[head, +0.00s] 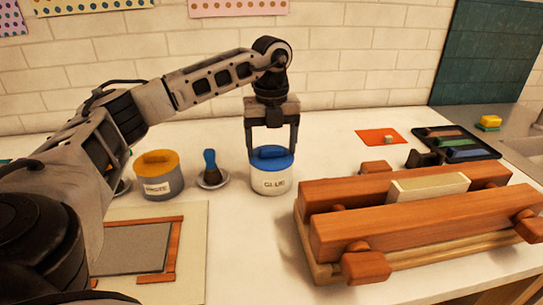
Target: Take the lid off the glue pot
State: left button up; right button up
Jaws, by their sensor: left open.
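The glue pot (270,183) is a white pot with a "GLUE" label, upright on the white counter in the middle of the head view. Its blue lid (270,160) with a raised blue grip sits on top of it. My left gripper (272,150) points straight down over the pot. Its two fingers are apart, one on each side of the lid's grip. I cannot tell whether the fingers touch the lid. My right gripper is not in view.
A grey paste pot (157,185) with a yellow lid and a blue-handled brush (210,168) on a small dish stand to the left. A large wooden press (410,225) fills the right. A framed board (130,250) lies front left. Counter in front of the glue pot is clear.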

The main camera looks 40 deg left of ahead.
pick_arm(q)
jog(key=c, duration=1)
jog(key=shift+c, duration=0.2)
